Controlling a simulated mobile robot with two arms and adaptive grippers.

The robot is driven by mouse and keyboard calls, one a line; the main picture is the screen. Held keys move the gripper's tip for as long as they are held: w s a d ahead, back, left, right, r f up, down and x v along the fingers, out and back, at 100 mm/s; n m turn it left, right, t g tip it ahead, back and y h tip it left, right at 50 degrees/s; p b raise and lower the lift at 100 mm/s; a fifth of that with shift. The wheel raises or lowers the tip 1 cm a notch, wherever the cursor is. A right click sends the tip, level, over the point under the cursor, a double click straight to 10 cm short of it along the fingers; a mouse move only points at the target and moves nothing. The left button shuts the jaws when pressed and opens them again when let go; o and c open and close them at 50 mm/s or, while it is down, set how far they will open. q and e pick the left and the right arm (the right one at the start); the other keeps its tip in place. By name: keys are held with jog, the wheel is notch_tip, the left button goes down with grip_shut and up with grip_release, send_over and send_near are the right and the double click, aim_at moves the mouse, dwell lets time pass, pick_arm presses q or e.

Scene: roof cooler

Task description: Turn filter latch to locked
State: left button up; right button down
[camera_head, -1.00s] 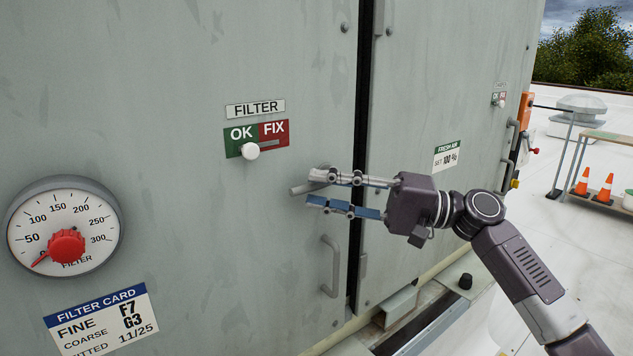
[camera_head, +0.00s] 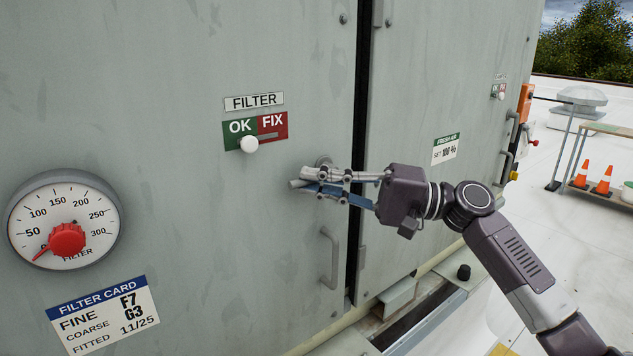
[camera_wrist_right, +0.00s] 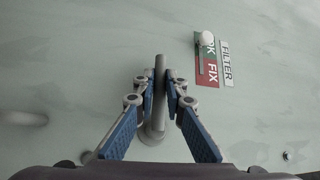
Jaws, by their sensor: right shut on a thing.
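The filter latch is a grey lever handle (camera_wrist_right: 159,90) on a round boss on the cabinet's filter door. In the head view its boss (camera_head: 323,161) shows just above my fingers and its lever end (camera_head: 298,184) sticks out to the left. My right gripper (camera_head: 318,182) is shut on the lever, reaching in from the right. In the right wrist view the two blue-padded fingers (camera_wrist_right: 160,88) close on either side of the lever. The lever lies near level, pointing left, in the head view. My left gripper is not in view.
A FILTER sign (camera_head: 254,102) and an OK/FIX slider with a white knob (camera_head: 250,145) sit left of and above the latch. A fixed pull handle (camera_head: 330,258) is below it. A gauge (camera_head: 64,220) with a red pointer knob is at the left.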

jog(key=shift+f+n, duration=0.15)
jog(key=shift+n, duration=0.15)
jog(key=shift+w+d+f+n+t+h+p, duration=0.5)
jog(key=shift+d+f+n+h+p, duration=0.2)
jog(key=shift+n+h+p, duration=1.05)
jog(key=shift+w+d+f+n+t+h+p, duration=0.65)
jog(key=shift+n+h+p, duration=0.45)
jog(key=shift+h+p, duration=1.1)
jog(key=shift+w+d+f+n+t+h+p, duration=0.3)
jog(key=shift+d+f+n+h+p, duration=0.45)
jog(key=shift+n+h+p, duration=1)
jog(key=shift+a+f+m+h, duration=0.1)
jog(key=shift+f+m+h, duration=0.05)
jog(key=shift+m+h, duration=0.2)
jog(key=c, duration=2)
grip_release()
jog(key=v, duration=1.2)
jog(key=shift+a, duration=0.1)
